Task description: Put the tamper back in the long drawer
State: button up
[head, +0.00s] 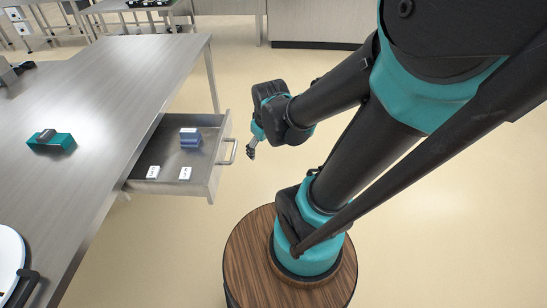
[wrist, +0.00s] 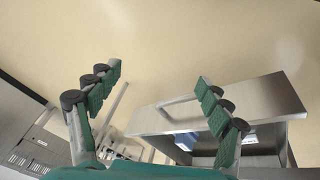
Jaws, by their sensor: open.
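The long drawer (head: 216,170) is pulled out from under the steel table in the head view. Its front panel and handle also show in the wrist view (wrist: 245,104). A blue block-like item (head: 190,137) and two small white items (head: 153,172) lie in it. A teal piece (head: 62,143) with a small dark part on top sits on the tabletop; I cannot tell whether it is the tamper. My gripper (head: 251,152) hangs just right of the drawer handle. In the wrist view its fingers (wrist: 159,77) are spread wide with nothing between them.
The steel table (head: 120,90) fills the left side. A round white item (head: 10,262) with a dark handle-like part stands at its near left corner, and a grey device (head: 12,73) at the far left edge. Bare floor (head: 440,200) lies to the right of the drawer.

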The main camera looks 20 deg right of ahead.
jog(key=s+m, duration=0.1)
jog(key=s+d+f+m, duration=0.1)
jog(key=m, duration=0.1)
jog(key=s+d+f+m, duration=0.1)
jog(key=s, duration=0.1)
jog(key=shift+s+m, duration=0.1)
jog(key=shift+m, duration=0.3)
dwell(0.7)
